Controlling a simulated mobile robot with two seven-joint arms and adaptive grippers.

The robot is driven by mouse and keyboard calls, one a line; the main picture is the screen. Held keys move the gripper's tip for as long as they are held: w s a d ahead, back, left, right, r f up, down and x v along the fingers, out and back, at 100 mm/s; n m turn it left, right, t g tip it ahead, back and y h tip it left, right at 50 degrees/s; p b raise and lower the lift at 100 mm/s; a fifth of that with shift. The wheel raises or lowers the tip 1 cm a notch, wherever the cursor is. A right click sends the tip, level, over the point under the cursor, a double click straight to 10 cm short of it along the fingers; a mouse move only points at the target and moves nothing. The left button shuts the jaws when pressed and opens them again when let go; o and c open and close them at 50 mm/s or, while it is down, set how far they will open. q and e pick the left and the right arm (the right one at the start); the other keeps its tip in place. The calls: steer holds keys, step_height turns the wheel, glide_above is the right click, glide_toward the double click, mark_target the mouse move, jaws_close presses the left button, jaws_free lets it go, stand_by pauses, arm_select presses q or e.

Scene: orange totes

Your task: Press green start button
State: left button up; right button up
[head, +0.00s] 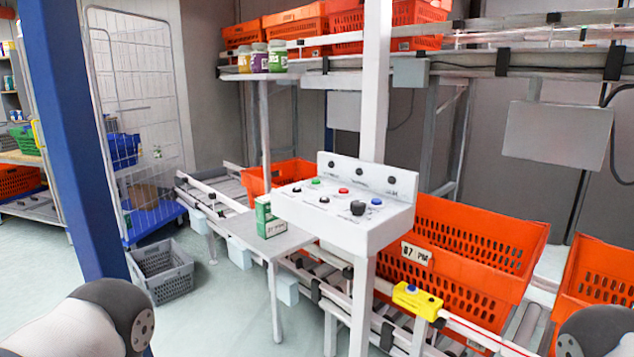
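The green start button (316,182) is a small green knob near the back left of the white control panel (345,233). A red button (343,191), a blue button (376,202) and several black knobs share the panel. The panel is fixed to a white post in the middle of the head view. Parts of my arms show at the bottom left and bottom right corners, well apart from the panel. Neither of my grippers is in view.
A small table (250,236) with a green box (268,217) stands left of the panel. Orange totes (460,275) sit on the conveyor behind and right. A yellow button box (417,301) is below the panel. A blue post (75,140) and grey crate (162,272) are left.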

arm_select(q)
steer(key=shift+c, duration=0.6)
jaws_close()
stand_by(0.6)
